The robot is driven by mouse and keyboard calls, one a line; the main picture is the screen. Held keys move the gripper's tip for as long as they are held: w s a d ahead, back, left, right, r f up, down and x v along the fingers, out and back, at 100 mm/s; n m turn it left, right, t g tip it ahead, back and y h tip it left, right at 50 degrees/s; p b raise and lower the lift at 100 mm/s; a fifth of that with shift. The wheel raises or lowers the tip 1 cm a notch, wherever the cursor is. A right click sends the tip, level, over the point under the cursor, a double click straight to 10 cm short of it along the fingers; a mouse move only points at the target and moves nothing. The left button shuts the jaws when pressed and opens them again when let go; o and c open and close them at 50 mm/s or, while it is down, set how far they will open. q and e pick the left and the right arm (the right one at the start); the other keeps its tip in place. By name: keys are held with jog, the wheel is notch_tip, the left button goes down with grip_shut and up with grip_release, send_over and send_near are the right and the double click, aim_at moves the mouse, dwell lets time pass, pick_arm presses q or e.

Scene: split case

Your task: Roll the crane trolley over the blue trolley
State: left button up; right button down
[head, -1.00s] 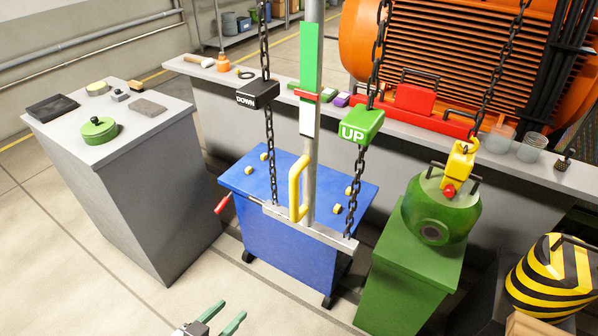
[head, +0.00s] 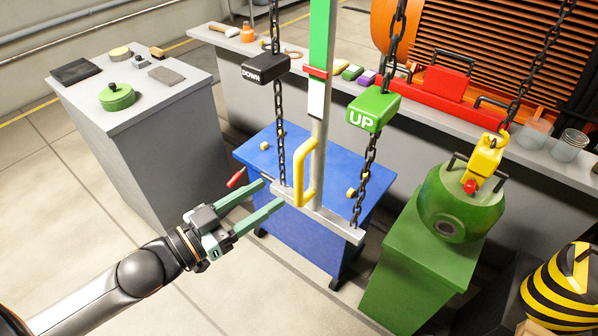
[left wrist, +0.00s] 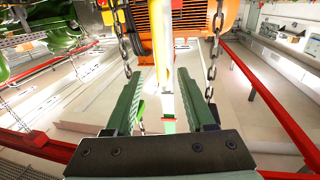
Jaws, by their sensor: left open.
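The blue trolley (head: 270,165) is a blue wheeled table with small yellow blocks on top and a red-gripped lever (head: 236,178). A grey post with a yellow handle (head: 305,172) and a crossbar (head: 335,226) hangs on chains in front of it. A yellow hook (head: 484,158) on a chain is at the green casing (head: 462,205), which sits on a green stand to the right. The crane trolley itself is not clearly seen. My left gripper (head: 272,194) is open and empty, its fingers pointing at the yellow handle from the left. My right gripper is not in view.
Black DOWN (head: 265,68) and green UP (head: 374,108) blocks hang on the chains. A grey bench (head: 150,100) stands left, a long grey shelf behind. A yellow-black striped object (head: 560,287) is at lower right. Floor is clear in front of the blue trolley.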

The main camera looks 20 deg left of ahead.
aim_at(295, 178)
pick_arm(q)
jog(key=shift+p+x, duration=0.45)
jog(key=shift+x, duration=3.95)
jog(key=shift+s, duration=0.1)
grip_shut()
